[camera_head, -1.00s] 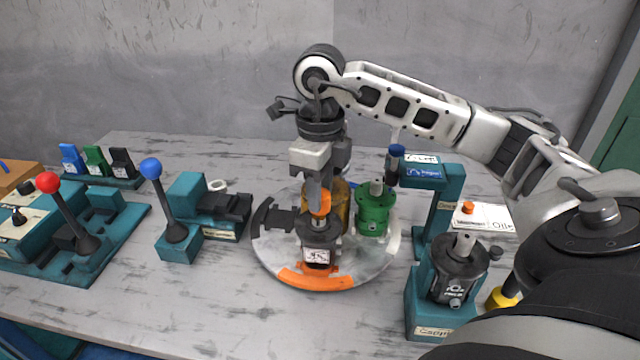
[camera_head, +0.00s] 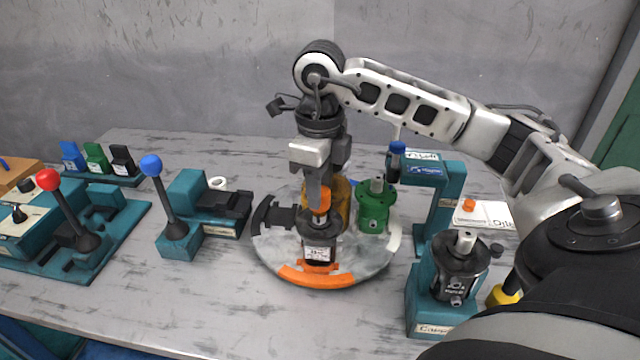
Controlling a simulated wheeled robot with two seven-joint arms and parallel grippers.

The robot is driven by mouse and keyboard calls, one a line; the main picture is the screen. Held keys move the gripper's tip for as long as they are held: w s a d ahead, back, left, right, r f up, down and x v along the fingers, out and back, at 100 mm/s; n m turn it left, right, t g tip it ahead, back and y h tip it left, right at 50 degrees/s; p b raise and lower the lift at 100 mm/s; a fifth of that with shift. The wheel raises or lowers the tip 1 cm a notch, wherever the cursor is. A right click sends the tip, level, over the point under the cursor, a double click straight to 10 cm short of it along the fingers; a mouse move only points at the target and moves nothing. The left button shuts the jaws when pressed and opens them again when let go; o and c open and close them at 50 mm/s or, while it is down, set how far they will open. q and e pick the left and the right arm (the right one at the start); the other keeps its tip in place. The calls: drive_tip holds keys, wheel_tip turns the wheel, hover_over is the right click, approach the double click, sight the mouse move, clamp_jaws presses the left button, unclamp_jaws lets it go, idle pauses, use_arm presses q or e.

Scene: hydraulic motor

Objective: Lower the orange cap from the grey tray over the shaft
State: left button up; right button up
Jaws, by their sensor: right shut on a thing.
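The orange cap (camera_head: 320,205) is between the fingers of my right gripper (camera_head: 320,192), which points straight down. It sits at the top of a black motor body (camera_head: 320,237) on the round turntable (camera_head: 375,262). The shaft under the cap is hidden, so I cannot tell how far the cap is over it. The grey tray is not clearly seen; a white labelled plate (camera_head: 490,216) at the right bears another small orange piece (camera_head: 468,204). My left gripper is not in view.
A green motor (camera_head: 375,208) and a yellow-brown one (camera_head: 342,200) stand close behind on the turntable. A teal press (camera_head: 440,195) and a dark motor with a bare shaft (camera_head: 460,268) are at the right. Lever stations with blue (camera_head: 151,166) and red (camera_head: 47,181) knobs are left.

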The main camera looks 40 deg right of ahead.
drive_tip(key=shift+f, duration=0.1)
drive_tip(key=shift+f+b, duration=0.55)
drive_tip(key=shift+b, duration=0.05)
drive_tip(key=o, duration=1.5)
